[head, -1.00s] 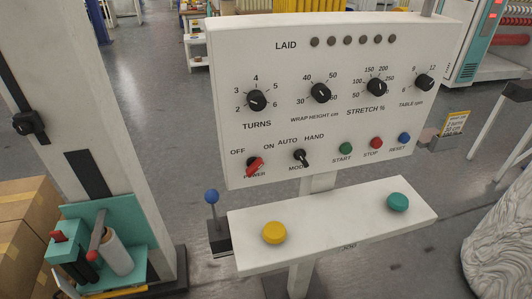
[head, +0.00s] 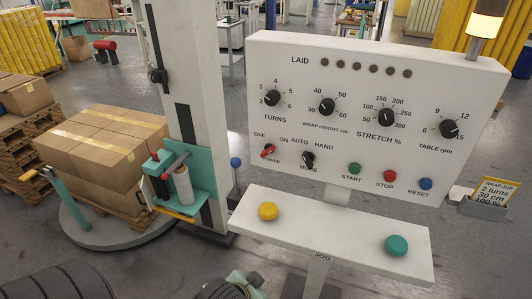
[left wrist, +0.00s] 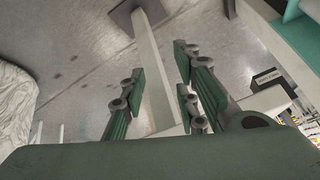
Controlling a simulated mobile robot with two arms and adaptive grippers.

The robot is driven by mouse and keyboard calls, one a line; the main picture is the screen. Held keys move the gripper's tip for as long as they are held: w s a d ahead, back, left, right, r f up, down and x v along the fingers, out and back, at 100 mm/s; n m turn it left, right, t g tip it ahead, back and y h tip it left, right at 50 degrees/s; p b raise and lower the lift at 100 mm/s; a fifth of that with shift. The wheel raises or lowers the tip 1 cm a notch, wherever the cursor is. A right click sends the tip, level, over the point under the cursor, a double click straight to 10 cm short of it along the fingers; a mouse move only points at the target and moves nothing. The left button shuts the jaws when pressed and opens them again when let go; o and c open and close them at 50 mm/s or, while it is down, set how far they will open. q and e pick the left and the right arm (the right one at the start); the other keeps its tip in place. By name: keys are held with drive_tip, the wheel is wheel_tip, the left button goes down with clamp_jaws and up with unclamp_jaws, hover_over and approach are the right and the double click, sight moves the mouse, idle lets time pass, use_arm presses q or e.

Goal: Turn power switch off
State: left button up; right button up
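The power switch (head: 267,151) is a red-handled rotary knob at the lower left of the white control panel (head: 350,85), under the labels OFF and ON. Its red handle slants up to the right, toward the ON side. In the left wrist view my left gripper (left wrist: 163,95) is open, its green fingers wide apart, with nothing held. A pale post shows beyond the fingers. A green and grey part of mine (head: 232,285) shows at the bottom edge of the head view, well below the switch. My right gripper cannot be made out.
The black mode knob (head: 308,159) is right of the switch. A shelf with yellow (head: 267,211) and teal (head: 396,245) buttons juts out below the panel. The wrapper mast (head: 190,85) and boxes (head: 95,150) stand left. A lamp (head: 486,25) glows above the panel.

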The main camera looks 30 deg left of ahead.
use_arm(q)
drive_tip(key=w+a+r+m+t+y, duration=0.1)
drive_tip(key=w+a+r+t, duration=0.25)
drive_tip(key=w+r, duration=0.25)
drive_tip(key=w+a+r+t+y, duration=0.1)
drive_tip(key=w+a+r+t, duration=0.3)
drive_tip(key=r, duration=0.3)
drive_tip(key=m+t+y, duration=0.1)
drive_tip(key=m+t, duration=0.2)
drive_tip(key=t, duration=0.1)
approach(266, 155)
drive_tip(key=x, duration=0.2)
drive_tip(key=p+x, duration=0.2)
drive_tip(key=x, duration=0.4)
drive_tip(key=shift+w+a+r, duration=0.1)
drive_tip(key=shift+w+r, duration=0.05)
drive_tip(key=shift+w, duration=0.2)
drive_tip(key=shift+w+a, duration=0.1)
drive_tip(key=shift+w, duration=0.25)
use_arm(e)
drive_tip(key=r, duration=0.1)
drive_tip(key=a+r, duration=0.1)
drive_tip(key=shift+r, duration=0.3)
use_arm(q)
clamp_jaws()
use_arm(e)
drive_tip(key=shift+d, duration=0.15)
